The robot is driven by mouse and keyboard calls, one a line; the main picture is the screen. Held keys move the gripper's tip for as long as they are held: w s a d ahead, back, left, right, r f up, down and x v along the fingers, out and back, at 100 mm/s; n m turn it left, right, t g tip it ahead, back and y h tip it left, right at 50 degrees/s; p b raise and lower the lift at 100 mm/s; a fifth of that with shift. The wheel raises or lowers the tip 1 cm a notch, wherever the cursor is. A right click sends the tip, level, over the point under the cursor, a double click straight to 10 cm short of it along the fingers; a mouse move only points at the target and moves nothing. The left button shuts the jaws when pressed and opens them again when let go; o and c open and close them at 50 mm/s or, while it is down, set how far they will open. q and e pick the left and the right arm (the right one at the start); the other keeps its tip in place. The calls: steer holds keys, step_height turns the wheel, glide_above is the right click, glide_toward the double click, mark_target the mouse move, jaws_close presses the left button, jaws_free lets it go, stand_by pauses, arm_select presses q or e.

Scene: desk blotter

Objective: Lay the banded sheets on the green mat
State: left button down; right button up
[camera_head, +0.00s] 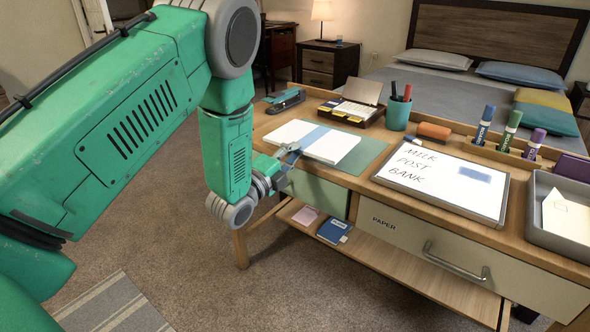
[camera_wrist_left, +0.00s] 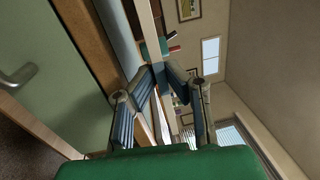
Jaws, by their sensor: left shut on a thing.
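The banded sheets (camera_head: 338,148) are a white stack with a blue band across it, near the left front of the desk. The green mat (camera_head: 368,156) shows to the right of the stack, and the stack covers part of it. My left gripper (camera_head: 294,150) is shut on the front edge of the banded sheets. In the left wrist view the gripper's fingertips (camera_wrist_left: 162,72) meet at a pale edge of the stack. I cannot tell whether the stack touches the mat or hangs just above it. My right gripper is not in view.
A stapler (camera_head: 285,101), an organizer box (camera_head: 349,110) and a teal pen cup (camera_head: 398,115) stand behind the sheets. A whiteboard (camera_head: 440,180) lies to the right, with a grey tray (camera_head: 560,225) beyond it.

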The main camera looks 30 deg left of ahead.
arm_select(q)
steer(key=f, duration=0.2)
steer(key=a+f+b, duration=0.1)
steer(key=f, duration=0.1)
steer(key=c, duration=1.6)
jaws_free()
steer(key=shift+d, duration=0.35)
steer(key=shift+s, duration=0.1)
steer(key=shift+s+a+f, duration=0.2)
steer(key=shift+s+f, duration=0.05)
steer(key=shift+s, duration=1.7)
steer(key=shift+s+a+f, duration=0.25)
steer(key=shift+s+f, duration=0.05)
steer(key=shift+s, duration=1.65)
steer(key=shift+s+a+f, duration=0.2)
steer(key=shift+s+f, duration=0.05)
steer(key=shift+s, duration=1.7)
